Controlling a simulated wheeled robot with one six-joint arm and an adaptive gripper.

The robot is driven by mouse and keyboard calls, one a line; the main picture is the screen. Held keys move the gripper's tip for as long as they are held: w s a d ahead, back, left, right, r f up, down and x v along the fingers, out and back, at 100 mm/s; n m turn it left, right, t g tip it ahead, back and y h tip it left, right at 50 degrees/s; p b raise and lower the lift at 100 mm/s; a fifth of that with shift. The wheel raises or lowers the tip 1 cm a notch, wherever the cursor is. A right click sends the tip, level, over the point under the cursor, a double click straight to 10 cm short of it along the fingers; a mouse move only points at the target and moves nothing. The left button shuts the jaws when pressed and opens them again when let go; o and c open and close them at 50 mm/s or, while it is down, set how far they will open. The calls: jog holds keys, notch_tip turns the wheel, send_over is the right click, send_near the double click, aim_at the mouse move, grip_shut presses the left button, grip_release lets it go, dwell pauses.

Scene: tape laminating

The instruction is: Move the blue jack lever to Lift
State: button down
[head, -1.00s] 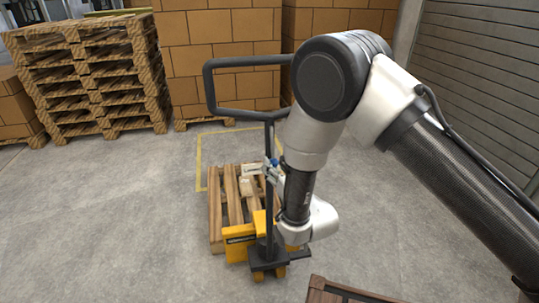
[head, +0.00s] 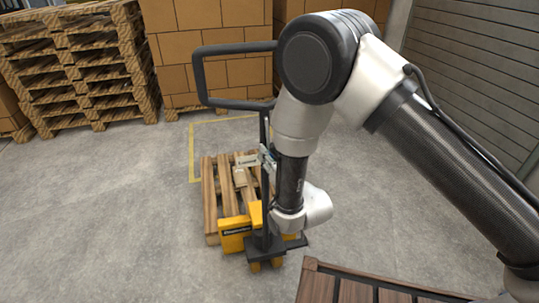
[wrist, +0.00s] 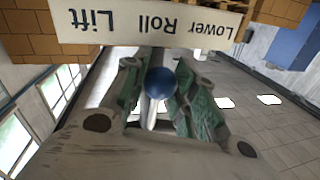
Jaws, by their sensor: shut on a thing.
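The blue lever knob (wrist: 160,83) sits between the two green-padded fingers of my gripper (wrist: 158,92) in the wrist view. The fingers are shut on it. Above it in that view is a white label plate (wrist: 140,27) reading Lower, Roll and Lift upside down, with Lift at the left. In the head view my gripper (head: 268,157) is at the black upright post (head: 265,222) of the yellow pallet jack (head: 236,232), and the knob is hidden.
The jack's black loop handle (head: 199,82) rises beside my arm. A wooden pallet (head: 210,205) with small boxes lies at the jack, near a yellow floor outline (head: 192,150). Stacked pallets (head: 75,70) and cartons (head: 205,60) stand behind. A brown slatted wooden surface (head: 350,290) is at the front.

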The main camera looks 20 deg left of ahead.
jog(key=shift+w+d, duration=0.1)
jog(key=shift+w+d+r+n+h, duration=0.2)
jog(key=shift+w+d+n, duration=0.2)
jog(key=shift+d+n, duration=0.4)
jog(key=shift+w+d+r+n+h, duration=0.2)
jog(key=shift+w+d+n, duration=0.3)
jog(key=shift+n, duration=0.5)
jog(key=shift+w+d+r+n+h, duration=0.1)
jog(key=shift+w+d+r+n, duration=0.2)
jog(key=shift+d+n, duration=0.55)
jog(key=c, duration=1.1)
grip_release()
jog(key=v, duration=1.2)
jog(key=shift+r, duration=0.2)
jog(key=shift+w+f+g, duration=0.1)
jog(key=shift+g, duration=0.2)
